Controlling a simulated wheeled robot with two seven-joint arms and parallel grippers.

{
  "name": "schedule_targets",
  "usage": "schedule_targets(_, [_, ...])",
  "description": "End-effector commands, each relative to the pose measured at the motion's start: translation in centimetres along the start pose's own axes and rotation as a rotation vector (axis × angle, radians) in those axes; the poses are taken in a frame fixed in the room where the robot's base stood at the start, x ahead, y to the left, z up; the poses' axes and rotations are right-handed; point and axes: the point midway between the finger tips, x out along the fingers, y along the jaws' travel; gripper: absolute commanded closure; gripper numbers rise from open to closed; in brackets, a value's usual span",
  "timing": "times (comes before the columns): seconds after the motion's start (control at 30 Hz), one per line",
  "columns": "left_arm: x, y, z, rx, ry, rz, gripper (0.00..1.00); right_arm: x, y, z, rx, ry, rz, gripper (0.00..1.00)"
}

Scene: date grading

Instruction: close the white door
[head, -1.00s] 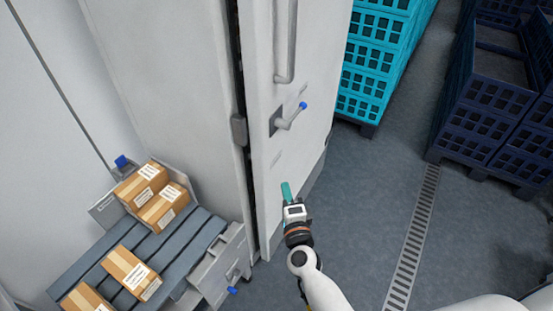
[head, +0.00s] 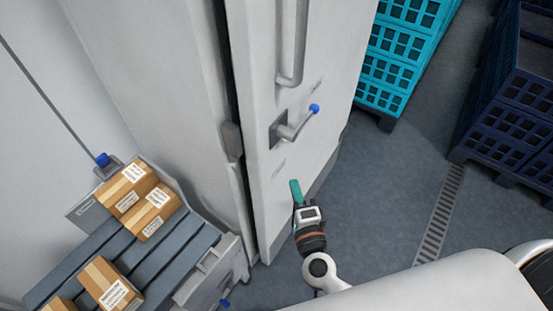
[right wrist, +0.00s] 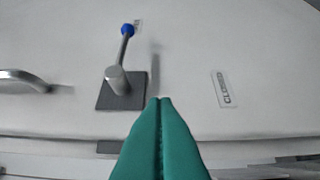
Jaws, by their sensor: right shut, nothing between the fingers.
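The white door (head: 275,195) stands nearly in line with its frame, with a dark gap along its left edge in the head view. It carries a lever handle with a blue knob (head: 294,126) and a long grey bar handle (head: 293,45). My right gripper (head: 296,191) is shut and empty, its green fingers close to the door face below the lever; I cannot tell whether they touch. My left gripper is out of view.
A slatted grey rack (head: 95,240) with several cardboard boxes (head: 126,187) stands at the left. Turquoise crates (head: 395,55) stand behind the door, and dark blue crates (head: 510,95) at the right. Grey floor with a drain grate (head: 440,215) lies clear between.

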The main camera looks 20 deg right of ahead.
Motion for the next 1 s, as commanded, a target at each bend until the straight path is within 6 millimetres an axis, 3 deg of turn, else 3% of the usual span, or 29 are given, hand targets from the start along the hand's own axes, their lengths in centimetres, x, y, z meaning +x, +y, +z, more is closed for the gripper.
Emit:
schedule_targets(0.2, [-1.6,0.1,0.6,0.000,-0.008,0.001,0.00,5.0,0.4,0.0,-0.001,-0.001,0.003,1.00])
schedule_targets(0.4, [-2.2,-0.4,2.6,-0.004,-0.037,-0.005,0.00,7.3,0.2,-1.8,0.000,0.000,0.001,1.00])
schedule_targets(1.0, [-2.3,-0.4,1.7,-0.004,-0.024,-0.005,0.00,8.6,0.0,-3.1,0.001,-0.001,0.001,1.00])
